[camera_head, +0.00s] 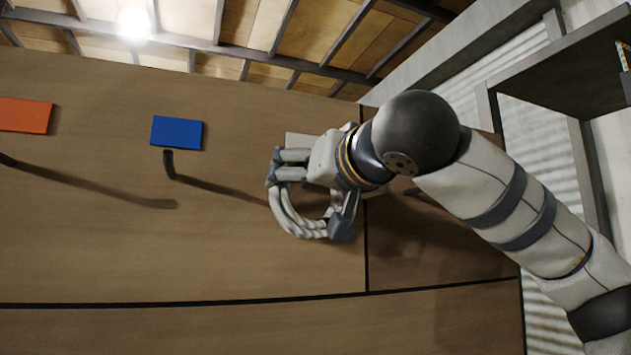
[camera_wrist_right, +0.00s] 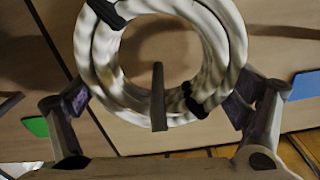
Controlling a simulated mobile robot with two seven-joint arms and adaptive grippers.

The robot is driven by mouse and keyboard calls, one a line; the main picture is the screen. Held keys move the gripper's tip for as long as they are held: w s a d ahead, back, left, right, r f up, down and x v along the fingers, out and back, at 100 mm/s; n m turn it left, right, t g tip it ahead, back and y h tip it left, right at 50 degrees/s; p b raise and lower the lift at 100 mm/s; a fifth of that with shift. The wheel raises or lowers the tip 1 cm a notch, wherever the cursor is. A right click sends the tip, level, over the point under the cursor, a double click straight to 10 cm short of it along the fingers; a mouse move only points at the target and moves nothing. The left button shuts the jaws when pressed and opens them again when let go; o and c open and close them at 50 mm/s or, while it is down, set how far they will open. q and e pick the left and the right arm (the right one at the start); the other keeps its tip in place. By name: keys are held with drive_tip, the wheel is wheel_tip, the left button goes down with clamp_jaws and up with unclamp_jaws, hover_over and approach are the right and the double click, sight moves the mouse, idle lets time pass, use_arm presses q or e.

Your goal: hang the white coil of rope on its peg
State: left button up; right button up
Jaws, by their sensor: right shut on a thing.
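The white coil of rope (camera_head: 290,217) hangs at the board in my right gripper (camera_head: 308,200), whose fingers hold it from either side. In the right wrist view the coil (camera_wrist_right: 103,55) is a thick ring with dark bands, between the fingertips of the right gripper (camera_wrist_right: 155,108). A dark peg (camera_wrist_right: 158,95) shows inside the ring's opening, and its end overlaps the front of the rope, so it appears to pass through the coil. A pale plate (camera_head: 300,140) is partly hidden behind the gripper. My left gripper is out of view.
The brown board carries a blue plate (camera_head: 177,133) with a dark bent peg (camera_head: 168,165) below it, left of the coil. An orange plate (camera_head: 25,115) is farther left. A green plate (camera_wrist_right: 36,127) shows in the wrist view. The board below is clear.

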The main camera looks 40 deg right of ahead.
idle(0.3)
drive_tip(key=o, duration=1.1)
drive_tip(key=shift+c, duration=0.2)
